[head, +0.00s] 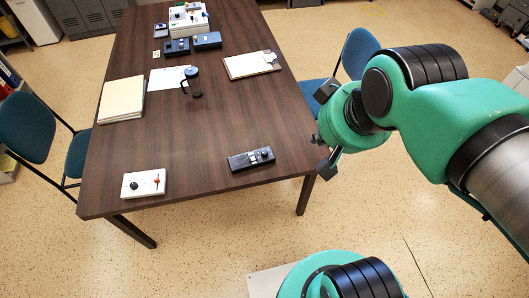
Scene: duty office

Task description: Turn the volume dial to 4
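No scale or number is readable, so I cannot tell which control is the volume dial. More devices with knobs stand at the far end. My gripper (320,130) is beyond the table's right edge, apart from all devices. Its two dark fingers are spread wide, with nothing visible between them.
Blue chairs stand left (27,127) and right (358,52). The table's front middle is clear.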

